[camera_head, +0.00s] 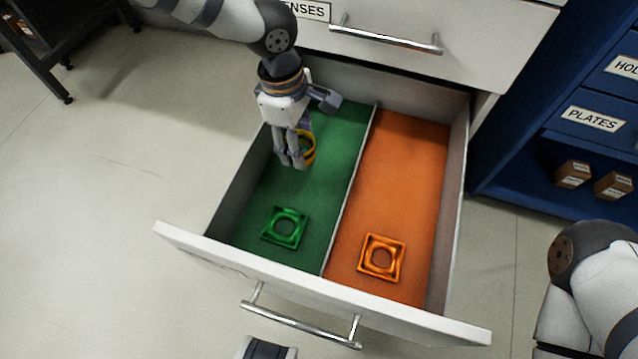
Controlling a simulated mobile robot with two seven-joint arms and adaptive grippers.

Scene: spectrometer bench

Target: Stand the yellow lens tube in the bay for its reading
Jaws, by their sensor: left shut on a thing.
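The yellow lens tube (310,148) shows as a yellow ring-like shape, partly hidden by my left gripper's fingers. My left gripper (292,162) points down into the green compartment of the open drawer, near its back left, and is shut on the yellow tube. I cannot tell whether the tube touches the green floor. The bay for the reading cannot be made out in this view.
The open drawer (425,316) has a green half (322,190) and an orange half (402,170), with a thin divider between. A green square holder (285,228) and an orange one (381,257) lie near its front. A blue cabinet (545,125) with small boxes stands right.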

